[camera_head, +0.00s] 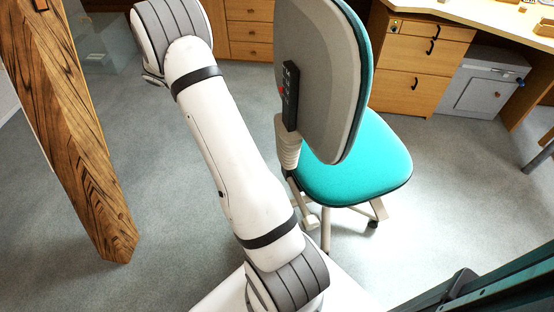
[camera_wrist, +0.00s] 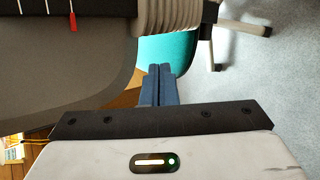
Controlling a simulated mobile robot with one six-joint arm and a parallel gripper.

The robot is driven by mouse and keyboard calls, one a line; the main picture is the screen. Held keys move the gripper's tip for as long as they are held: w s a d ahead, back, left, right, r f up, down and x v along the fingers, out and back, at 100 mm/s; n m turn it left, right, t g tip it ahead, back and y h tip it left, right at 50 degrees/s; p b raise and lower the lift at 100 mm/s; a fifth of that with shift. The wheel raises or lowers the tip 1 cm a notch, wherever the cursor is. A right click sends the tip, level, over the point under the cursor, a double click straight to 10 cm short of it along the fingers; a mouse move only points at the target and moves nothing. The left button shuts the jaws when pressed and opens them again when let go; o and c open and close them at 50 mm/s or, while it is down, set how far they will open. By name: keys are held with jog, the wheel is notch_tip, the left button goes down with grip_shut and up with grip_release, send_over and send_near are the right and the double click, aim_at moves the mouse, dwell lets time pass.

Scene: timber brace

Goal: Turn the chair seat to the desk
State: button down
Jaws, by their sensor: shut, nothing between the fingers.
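The swivel chair stands at the middle right of the head view. Its teal seat (camera_head: 355,170) extends to the right of the tall grey backrest (camera_head: 310,70), whose rear faces me. The light wood desk (camera_head: 490,12) is at the upper right, beyond the chair with floor between them. In the wrist view, my gripper (camera_wrist: 158,72) has its blue fingers together and empty. Contact with the chair cannot be told. The head view does not show my gripper.
A wooden timber brace (camera_head: 75,130) slants down at the left. Wood drawers (camera_head: 400,90) and a grey cabinet (camera_head: 485,85) stand under the desk. More drawers (camera_head: 248,30) are at the back. The grey floor (camera_head: 440,210) is clear right of the chair.

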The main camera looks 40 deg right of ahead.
jog(key=w+d+f+m+g+h+b, duration=0.1)
jog(key=w+d+f+g+h+b, duration=0.3)
jog(key=f, duration=1.2)
jog(key=s+d+f+m+h+b, duration=0.15)
jog(key=d+f+b, duration=0.45)
jog(key=f, duration=0.9)
jog(key=s+d+b, duration=0.3)
jog(key=s+d, duration=0.3)
jog(key=s, duration=0.3)
jog(key=shift+d+f+h, duration=0.15)
jog(key=shift+d+h, duration=0.2)
